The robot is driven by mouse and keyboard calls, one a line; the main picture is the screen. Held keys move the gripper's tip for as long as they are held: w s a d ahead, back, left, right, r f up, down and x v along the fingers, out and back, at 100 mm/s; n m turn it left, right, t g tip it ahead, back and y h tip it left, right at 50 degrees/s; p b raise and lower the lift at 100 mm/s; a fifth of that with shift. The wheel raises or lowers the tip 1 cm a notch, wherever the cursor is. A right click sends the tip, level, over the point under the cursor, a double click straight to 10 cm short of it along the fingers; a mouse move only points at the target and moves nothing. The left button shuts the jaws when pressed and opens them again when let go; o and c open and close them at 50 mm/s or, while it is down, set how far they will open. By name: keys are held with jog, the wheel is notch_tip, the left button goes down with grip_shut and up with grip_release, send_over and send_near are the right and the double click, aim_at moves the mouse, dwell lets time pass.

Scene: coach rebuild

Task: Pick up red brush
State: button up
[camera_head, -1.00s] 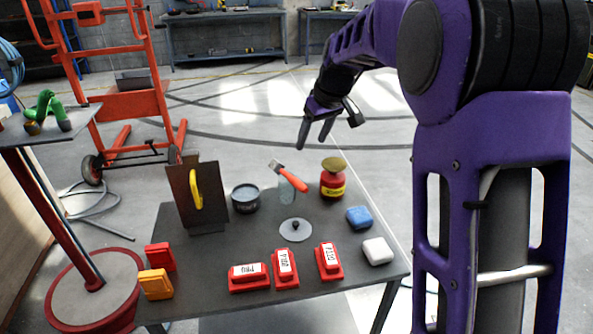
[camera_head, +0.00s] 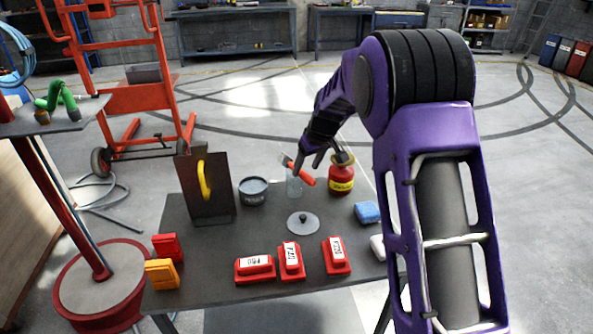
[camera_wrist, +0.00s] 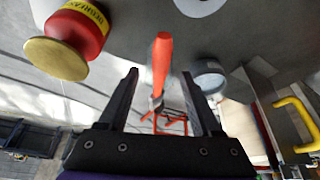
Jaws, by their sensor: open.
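The fingers hold nothing. The brush's lower end is hard to make out there.
A red jar with a gold lid (camera_head: 341,178) stands right of the brush. A grey tin (camera_head: 252,191) and an upright dark board with a yellow handle (camera_head: 205,188) stand left. A round lid (camera_head: 303,223), red blocks (camera_head: 291,262) and a blue sponge (camera_head: 367,212) lie nearer.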

aim_at(304, 172)
jog(key=shift+x, duration=1.6)
jog(key=shift+r, duration=0.1)
grip_shut()
